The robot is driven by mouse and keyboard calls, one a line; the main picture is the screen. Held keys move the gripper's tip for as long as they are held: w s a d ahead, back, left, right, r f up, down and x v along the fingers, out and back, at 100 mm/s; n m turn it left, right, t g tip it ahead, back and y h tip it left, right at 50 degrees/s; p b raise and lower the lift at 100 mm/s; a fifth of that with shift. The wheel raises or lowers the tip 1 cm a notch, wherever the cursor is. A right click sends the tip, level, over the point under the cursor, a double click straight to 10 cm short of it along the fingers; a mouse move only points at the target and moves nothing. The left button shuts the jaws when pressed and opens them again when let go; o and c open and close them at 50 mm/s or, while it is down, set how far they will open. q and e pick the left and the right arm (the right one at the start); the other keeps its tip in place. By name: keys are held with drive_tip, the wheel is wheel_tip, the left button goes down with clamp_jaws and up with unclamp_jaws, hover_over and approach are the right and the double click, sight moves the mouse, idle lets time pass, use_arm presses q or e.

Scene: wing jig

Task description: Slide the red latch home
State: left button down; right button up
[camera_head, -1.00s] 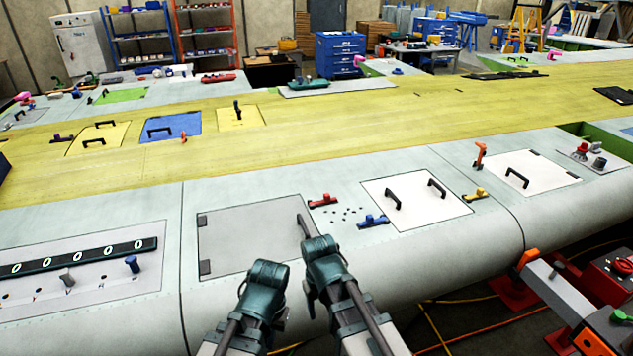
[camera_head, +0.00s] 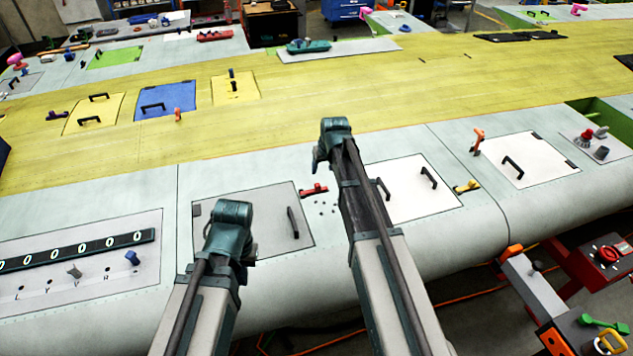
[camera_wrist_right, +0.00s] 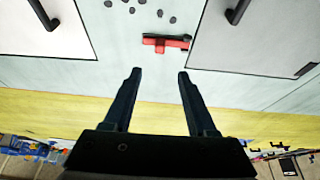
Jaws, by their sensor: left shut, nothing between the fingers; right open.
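The red latch (camera_head: 314,190) sits on the pale grey wing skin, right of the grey panel (camera_head: 262,225) and left of my right arm. It also shows in the right wrist view (camera_wrist_right: 166,43), with a bar lying along a small red block. My right gripper (camera_head: 328,150) is raised beyond the latch in the head view. In the right wrist view its two fingers (camera_wrist_right: 159,75) are apart and empty, with the latch past their tips, not touched. My left gripper (camera_head: 230,215) is shut and empty over the grey panel's left part.
A white panel (camera_head: 415,185) with two black handles is partly covered by my right arm. A yellow latch (camera_head: 466,187) sits right of it. Several small dark holes (camera_head: 326,208) lie near the red latch. The yellow wing surface (camera_head: 270,140) beyond is largely flat.

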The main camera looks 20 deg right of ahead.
sight(318, 185)
use_arm(q)
wheel_tip(318, 185, down, 13)
drive_tip(key=b, duration=1.2)
drive_tip(key=shift+r, duration=0.15)
use_arm(e)
drive_tip(key=x, duration=1.3)
drive_tip(key=shift+f, duration=0.4)
use_arm(q)
drive_tip(key=shift+r, duration=0.1)
use_arm(e)
drive_tip(key=shift+r, duration=0.1)
clamp_jaws()
